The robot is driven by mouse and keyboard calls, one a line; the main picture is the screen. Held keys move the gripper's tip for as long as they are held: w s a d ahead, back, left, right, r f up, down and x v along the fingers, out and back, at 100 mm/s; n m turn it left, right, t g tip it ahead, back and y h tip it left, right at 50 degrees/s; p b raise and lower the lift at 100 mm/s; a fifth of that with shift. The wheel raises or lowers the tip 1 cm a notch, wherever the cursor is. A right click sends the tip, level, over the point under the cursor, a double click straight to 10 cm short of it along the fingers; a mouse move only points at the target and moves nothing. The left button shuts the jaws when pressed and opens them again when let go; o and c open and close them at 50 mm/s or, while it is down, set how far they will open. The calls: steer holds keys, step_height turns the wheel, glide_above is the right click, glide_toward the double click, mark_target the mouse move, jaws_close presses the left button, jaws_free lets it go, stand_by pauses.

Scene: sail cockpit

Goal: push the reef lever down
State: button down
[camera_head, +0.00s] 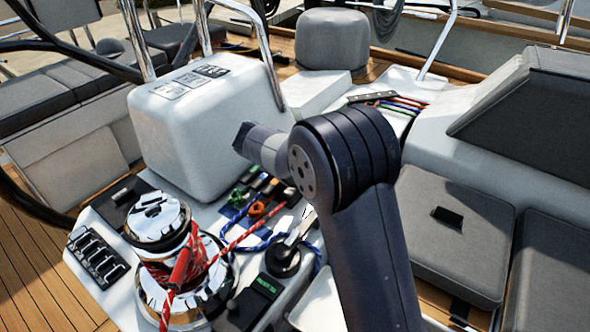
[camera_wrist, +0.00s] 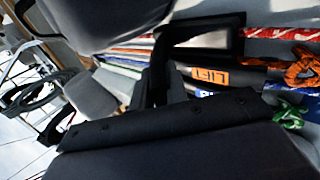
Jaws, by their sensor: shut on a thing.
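In the wrist view my gripper (camera_wrist: 170,88) has its dark fingers close together among the rope clutches, shut on a dark clutch lever (camera_wrist: 205,40). Its label is hidden, so I cannot confirm that it is the reef lever. Beside the fingers a black lever with an orange label reading "LIFT" (camera_wrist: 209,77) lies along the row. A blue label (camera_wrist: 212,94) next to it is mostly covered by my gripper body. In the head view the clutch bank (camera_head: 268,188) shows only partly, and my arm hides the gripper's fingers.
A chrome winch (camera_head: 160,222) wrapped with red rope stands left of the clutches. A black winch handle or knob (camera_head: 283,260) is close by in front. A white console (camera_head: 205,125) rises behind. Orange (camera_head: 257,209) and green (camera_head: 237,197) rope knots lie beside the clutches.

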steer(key=shift+s+a+f+t+h+b, duration=0.25)
steer(key=shift+s+f+t+h+b, duration=0.25)
steer(key=shift+b, duration=1.15)
steer(key=shift+s+a+f+t+h+b, duration=0.1)
steer(key=shift+s+a+f+t+b, duration=0.4)
steer(key=shift+b, duration=1.1)
steer(key=shift+s+f+t+h+b, duration=0.1)
steer(key=shift+f+t+h+b, duration=0.2)
steer(key=shift+f+b, duration=0.9)
steer(key=t+b, duration=0.1)
steer(key=b, duration=0.2)
steer(key=s+f+h+b, duration=0.1)
steer(key=b, duration=0.3)
steer(key=a+t+h+b, duration=0.1)
steer(key=b, duration=0.2)
steer(key=shift+s+f+t+b, duration=0.2)
steer(key=shift+f+t+b, duration=0.1)
steer(key=shift+f+b, duration=0.05)
steer(key=shift+b, duration=0.3)
steer(key=c, duration=1.4)
jaws_free()
steer(key=shift+r, duration=0.1)
step_height(320, 180, up, 10)
steer(key=p, duration=0.3)
